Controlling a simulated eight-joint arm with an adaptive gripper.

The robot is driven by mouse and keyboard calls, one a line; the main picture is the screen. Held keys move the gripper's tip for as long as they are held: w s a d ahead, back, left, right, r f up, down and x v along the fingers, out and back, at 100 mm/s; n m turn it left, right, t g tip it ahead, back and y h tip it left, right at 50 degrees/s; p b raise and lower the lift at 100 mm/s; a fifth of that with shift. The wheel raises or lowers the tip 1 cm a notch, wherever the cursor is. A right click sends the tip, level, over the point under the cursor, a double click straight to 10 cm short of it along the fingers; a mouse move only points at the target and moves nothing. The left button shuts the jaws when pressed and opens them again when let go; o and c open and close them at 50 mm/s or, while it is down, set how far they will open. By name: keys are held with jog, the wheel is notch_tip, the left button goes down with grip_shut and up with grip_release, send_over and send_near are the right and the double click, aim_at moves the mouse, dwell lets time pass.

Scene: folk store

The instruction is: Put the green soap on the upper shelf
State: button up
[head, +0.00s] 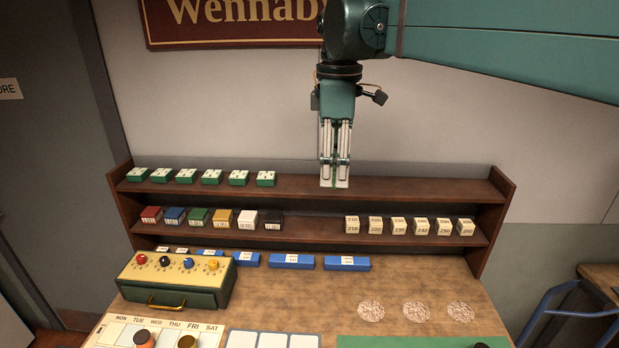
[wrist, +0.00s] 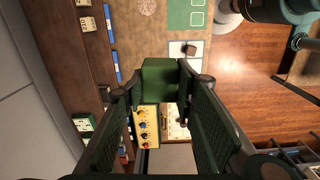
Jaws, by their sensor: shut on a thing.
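I cannot tell whether the soap touches the shelf board. A row of several green boxes with white tops (head: 212,176) stands on the left part of the upper shelf.
The lower shelf (head: 315,229) holds coloured boxes (head: 222,217) and cream blocks (head: 398,226). Blue boxes (head: 291,261) lie on the table below. A yellow-topped box with knobs (head: 176,272) stands at front left. The upper shelf is clear right of the green boxes, apart from my gripper.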

jog(key=w+d+r+p, duration=0.2)
jog(key=w+d+p, duration=0.3)
jog(key=w+d, duration=1.6)
jog(key=w+d+f+p, duration=0.1)
jog(key=w+d+p, duration=0.15)
jog(key=d, duration=1.15)
jog(key=w+d+f+p, duration=0.1)
jog(key=w+d+p, duration=0.15)
jog(key=d, duration=1.25)
jog(key=shift+n, duration=0.4)
jog(key=shift+w+f, duration=0.2)
jog(key=shift+f, duration=2.45)
jog(key=shift+f, duration=2.95)
jog(key=shift+f, duration=0.1)
